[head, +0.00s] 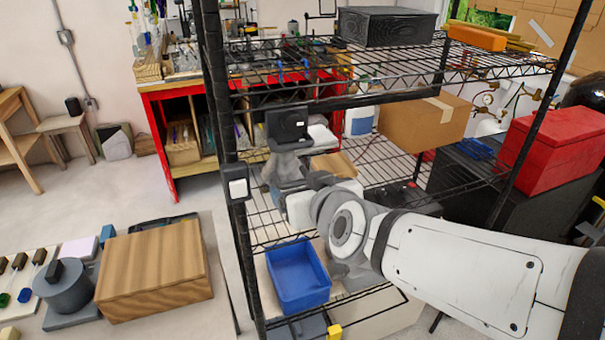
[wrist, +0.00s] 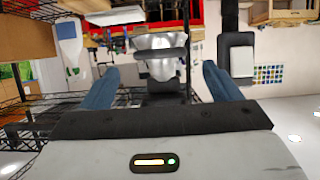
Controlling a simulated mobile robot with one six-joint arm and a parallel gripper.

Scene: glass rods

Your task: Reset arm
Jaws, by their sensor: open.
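My white arm (head: 460,265) reaches in from the lower right of the head view, across the front of the wire shelf rack. Its far end bends up beside the rack's near post, and the fingers cannot be made out there. In the wrist view my gripper (wrist: 160,72) shows two blue fingers spread wide apart. Nothing is held between them. A blurred white and dark object shows beyond the gap, and I cannot tell what it is.
The black wire rack (head: 280,222) surrounds the arm's end closely. A blue bin (head: 299,275) is on its low shelf. A cardboard box (head: 424,122) and a red case (head: 553,146) stand to the right. A wooden box (head: 155,270) is at lower left, with open floor behind.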

